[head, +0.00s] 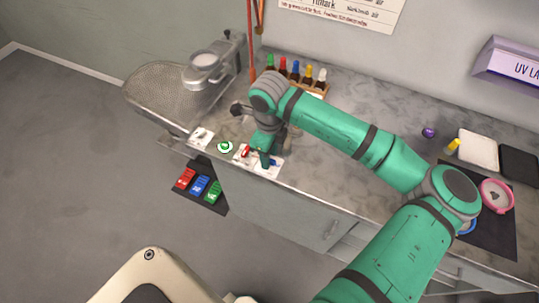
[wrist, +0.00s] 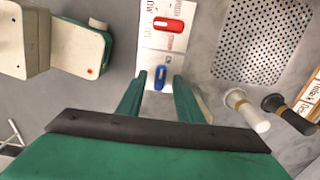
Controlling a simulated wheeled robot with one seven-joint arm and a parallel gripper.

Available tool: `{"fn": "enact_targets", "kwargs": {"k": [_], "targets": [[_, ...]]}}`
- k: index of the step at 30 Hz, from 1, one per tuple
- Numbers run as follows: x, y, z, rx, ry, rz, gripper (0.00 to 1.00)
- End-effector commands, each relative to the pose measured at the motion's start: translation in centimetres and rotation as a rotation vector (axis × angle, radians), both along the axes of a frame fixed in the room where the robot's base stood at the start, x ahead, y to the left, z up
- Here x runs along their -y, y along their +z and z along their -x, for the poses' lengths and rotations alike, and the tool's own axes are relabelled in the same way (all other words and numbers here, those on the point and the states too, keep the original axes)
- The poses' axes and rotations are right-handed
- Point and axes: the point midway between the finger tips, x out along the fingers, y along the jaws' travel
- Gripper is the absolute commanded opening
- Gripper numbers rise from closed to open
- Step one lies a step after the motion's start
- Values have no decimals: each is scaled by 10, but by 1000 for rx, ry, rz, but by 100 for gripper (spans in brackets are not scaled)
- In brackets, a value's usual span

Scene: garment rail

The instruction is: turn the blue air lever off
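The blue air lever (wrist: 160,77) sits on a white labelled plate at the bench's front edge. In the wrist view it points up and down the picture. Its end also shows in the head view (head: 275,163), partly behind my gripper. My gripper (wrist: 160,80) is open and pointed down, with one finger on each side of the blue lever. I cannot tell whether either finger touches it. In the head view my gripper (head: 265,158) is at the front edge of the bench.
A red lever (wrist: 168,24) lies crosswise close by; it also shows in the head view (head: 245,151). Pale and black knobbed handles (wrist: 246,108) stand right of my gripper in the wrist view. A perforated metal plate (wrist: 262,42) lies beyond. Coloured bottles (head: 295,72) stand at the back.

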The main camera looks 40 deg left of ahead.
Motion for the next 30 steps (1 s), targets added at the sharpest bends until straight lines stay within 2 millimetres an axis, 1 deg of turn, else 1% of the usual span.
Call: {"fn": "enact_targets", "kwargs": {"k": [3, 11, 12, 14, 15, 23, 30], "targets": [[0, -4, 0, 1, 0, 0, 33], [0, -5, 0, 1, 0, 0, 33], [0, -5, 0, 1, 0, 0, 23], [0, -5, 0, 1, 0, 0, 9], [0, -5, 0, 1, 0, 0, 0], [0, -5, 0, 1, 8, 0, 0], [0, -5, 0, 1, 88, 1, 0]]}}
